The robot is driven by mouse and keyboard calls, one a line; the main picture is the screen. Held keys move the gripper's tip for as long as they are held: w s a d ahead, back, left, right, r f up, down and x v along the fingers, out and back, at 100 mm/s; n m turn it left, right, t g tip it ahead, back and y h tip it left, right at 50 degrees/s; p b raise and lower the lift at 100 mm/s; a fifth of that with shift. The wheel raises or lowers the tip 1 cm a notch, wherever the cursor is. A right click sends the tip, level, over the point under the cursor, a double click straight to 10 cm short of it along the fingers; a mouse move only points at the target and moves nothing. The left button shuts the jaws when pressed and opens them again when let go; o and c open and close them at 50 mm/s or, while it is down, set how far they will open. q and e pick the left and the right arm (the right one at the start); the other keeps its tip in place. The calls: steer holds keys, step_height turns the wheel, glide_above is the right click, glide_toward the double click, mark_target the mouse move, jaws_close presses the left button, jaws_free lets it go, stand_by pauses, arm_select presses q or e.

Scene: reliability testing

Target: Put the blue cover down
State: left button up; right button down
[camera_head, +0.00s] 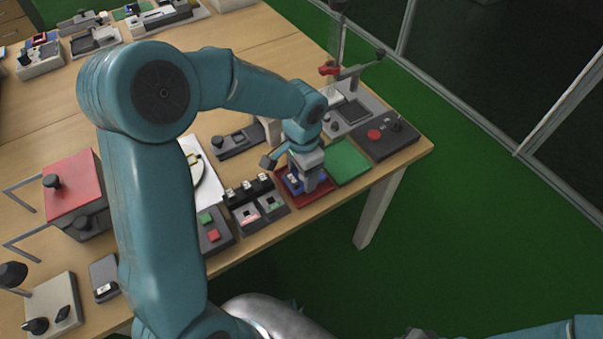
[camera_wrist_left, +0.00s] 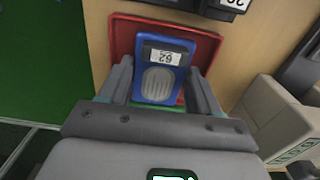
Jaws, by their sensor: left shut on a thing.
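The blue cover (camera_wrist_left: 152,75) sits between the two fingers of my left gripper (camera_wrist_left: 163,88) in the left wrist view. It has a white label, which appears upside down, and a pale ribbed oval. My left gripper (camera_head: 302,184) is shut on it and points down over the red tray (camera_head: 318,201). In the head view the blue cover (camera_head: 292,183) is partly hidden by the gripper. The red tray's rim (camera_wrist_left: 125,18) shows around the cover in the wrist view. I cannot tell whether the cover touches the tray's floor.
A green tray (camera_head: 347,160) lies right of the red tray. Beyond it is a dark box with a red button (camera_head: 374,134). Left are dark modules (camera_head: 257,210) with small coloured parts. A red-topped box (camera_head: 72,183) stands farther left. Part of my right arm shows at the lower right edge.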

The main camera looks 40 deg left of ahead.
arm_select(q)
steer(key=shift+f, duration=0.35)
steer(key=shift+s+r, duration=0.1)
steer(key=shift+f, duration=0.25)
steer(key=o, duration=1)
steer(key=shift+r, duration=0.1)
steer(key=shift+o, duration=0.2)
